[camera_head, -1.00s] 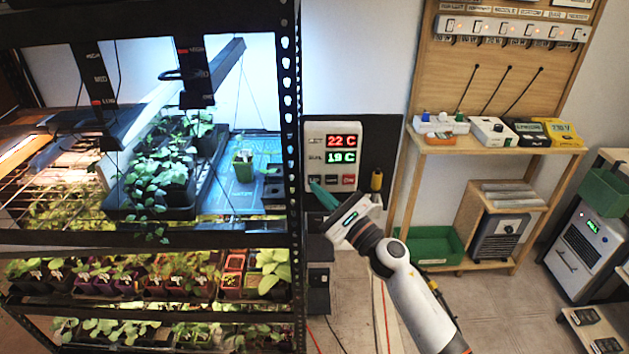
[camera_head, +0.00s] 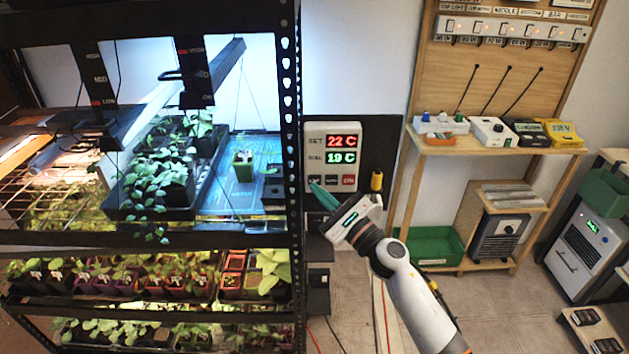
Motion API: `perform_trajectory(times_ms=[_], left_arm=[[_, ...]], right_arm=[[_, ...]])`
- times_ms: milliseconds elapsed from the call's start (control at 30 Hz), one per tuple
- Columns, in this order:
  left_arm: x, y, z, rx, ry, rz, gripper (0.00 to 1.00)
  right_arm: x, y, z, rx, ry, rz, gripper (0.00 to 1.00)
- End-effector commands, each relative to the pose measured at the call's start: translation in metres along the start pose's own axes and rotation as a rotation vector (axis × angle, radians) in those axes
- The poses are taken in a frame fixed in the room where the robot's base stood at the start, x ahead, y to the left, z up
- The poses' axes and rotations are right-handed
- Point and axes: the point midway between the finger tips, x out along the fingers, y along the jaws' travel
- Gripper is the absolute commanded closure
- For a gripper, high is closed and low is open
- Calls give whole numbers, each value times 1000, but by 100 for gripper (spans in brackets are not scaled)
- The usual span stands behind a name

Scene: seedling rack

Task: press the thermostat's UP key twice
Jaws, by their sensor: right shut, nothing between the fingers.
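The thermostat (camera_head: 331,171) is a white box on a dark wall panel, right of the rack post. Its upper red display reads 22 C and its lower green display reads 19 C. A row of keys runs along its lower edge; the dark key (camera_head: 333,181) and the red key (camera_head: 348,180) show, and the left key is mostly hidden by my fingertips. My right gripper (camera_head: 318,190) has teal fingers, shut and empty, with the tips at the thermostat's lower left corner. I cannot tell whether they touch the key. My left gripper is not in view.
The metal plant rack (camera_head: 291,120) stands close left of the thermostat, with seedling trays on its shelves. A yellow-topped knob (camera_head: 377,180) sits right of the thermostat. A wooden shelf (camera_head: 440,145) with small devices and a green bin (camera_head: 432,243) stands further right.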

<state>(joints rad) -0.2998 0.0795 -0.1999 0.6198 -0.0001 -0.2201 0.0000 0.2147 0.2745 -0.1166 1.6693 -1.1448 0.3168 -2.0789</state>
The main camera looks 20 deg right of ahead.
Motion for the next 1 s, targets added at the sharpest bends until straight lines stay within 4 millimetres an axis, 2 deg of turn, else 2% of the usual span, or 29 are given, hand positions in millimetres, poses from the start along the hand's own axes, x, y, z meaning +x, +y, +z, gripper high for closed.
perform_trajectory(times_ms=[1000], left_arm=[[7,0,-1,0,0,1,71]], right_arm=[[6,5,4,0,0,0,100]])
